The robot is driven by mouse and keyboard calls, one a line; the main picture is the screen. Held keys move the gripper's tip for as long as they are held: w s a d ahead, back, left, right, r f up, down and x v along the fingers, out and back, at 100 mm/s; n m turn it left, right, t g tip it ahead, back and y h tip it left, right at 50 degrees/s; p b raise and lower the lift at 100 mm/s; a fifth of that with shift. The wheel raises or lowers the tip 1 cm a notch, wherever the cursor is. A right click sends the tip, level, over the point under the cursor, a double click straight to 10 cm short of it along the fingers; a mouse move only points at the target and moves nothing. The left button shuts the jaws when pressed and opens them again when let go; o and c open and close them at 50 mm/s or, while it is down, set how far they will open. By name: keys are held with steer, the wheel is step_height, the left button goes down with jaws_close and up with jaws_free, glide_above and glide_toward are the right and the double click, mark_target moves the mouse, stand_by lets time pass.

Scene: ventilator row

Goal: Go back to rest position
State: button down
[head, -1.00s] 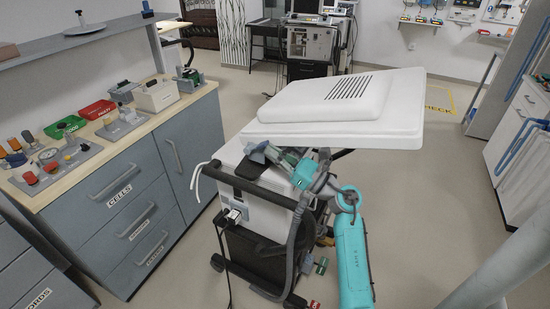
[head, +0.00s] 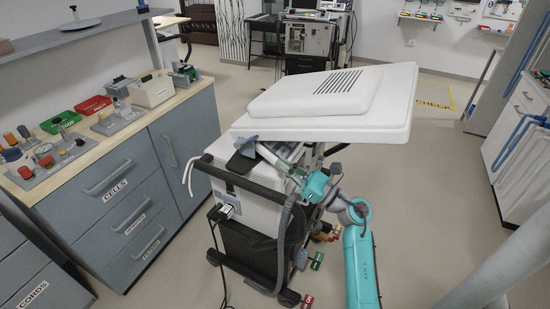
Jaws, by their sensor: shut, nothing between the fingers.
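My arm with teal joint covers rises from the lower right toward the ventilator cart (head: 268,228). My gripper (head: 298,172) is at the end of the arm, under the near edge of the cart's large white top (head: 310,126). It is shut and holds nothing; its fingertips are hard to make out against the cart's fittings. A white cylinder (head: 277,158) and a blue-grey knob (head: 246,140) on the cart lie just left of my gripper, apart from it as far as I can tell.
A grey drawer counter (head: 125,195) with trays and knobbed blocks stands on the left. A grey hose and a black handle run along the cart's near side. Small coloured valves (head: 316,261) stick out low on the cart. Floor (head: 430,200) is open on the right, before cabinets (head: 520,130).

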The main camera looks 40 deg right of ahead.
steer(key=v, duration=0.4)
steer(key=r+v, duration=0.1)
steer(key=shift+s+d+f, duration=0.1)
steer(key=shift+s+d, duration=0.05)
steer(key=shift+s, duration=0.4)
